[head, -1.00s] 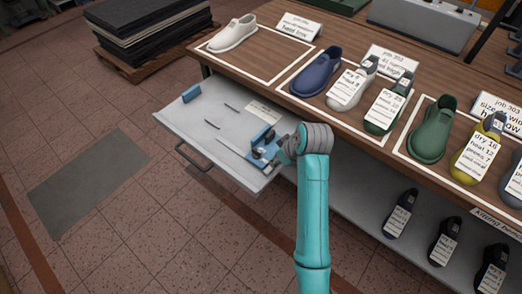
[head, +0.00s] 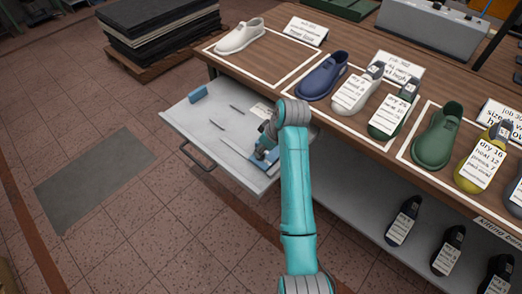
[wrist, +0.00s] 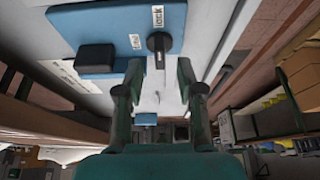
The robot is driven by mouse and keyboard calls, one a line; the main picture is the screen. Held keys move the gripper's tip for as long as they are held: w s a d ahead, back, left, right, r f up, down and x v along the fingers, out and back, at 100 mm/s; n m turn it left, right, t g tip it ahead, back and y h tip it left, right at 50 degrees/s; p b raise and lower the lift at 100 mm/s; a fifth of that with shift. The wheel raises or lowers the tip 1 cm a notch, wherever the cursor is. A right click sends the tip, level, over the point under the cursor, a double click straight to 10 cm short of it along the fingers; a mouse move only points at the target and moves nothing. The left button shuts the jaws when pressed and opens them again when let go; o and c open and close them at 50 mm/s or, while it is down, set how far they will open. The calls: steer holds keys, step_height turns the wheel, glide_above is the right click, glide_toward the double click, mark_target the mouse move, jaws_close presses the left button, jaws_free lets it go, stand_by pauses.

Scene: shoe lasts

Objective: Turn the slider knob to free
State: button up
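The slider is a blue device on the open drawer (head: 205,110); it shows partly behind my arm in the head view (head: 268,155). In the wrist view its blue plate (wrist: 105,22) carries a label "lock" and a smaller label that seems to read "free". The dark knob (wrist: 158,42) sits beside these labels; its exact setting is hard to tell. In the head view my gripper is mostly hidden by the arm.
The drawer also holds a small blue block (head: 198,94) and thin dark rods. The bench (head: 345,120) above bears shoe lasts and cards. Tagged lasts stand on the lower shelf (head: 350,200).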

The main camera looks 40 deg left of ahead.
steer(key=shift+x, duration=1.45)
jaws_close()
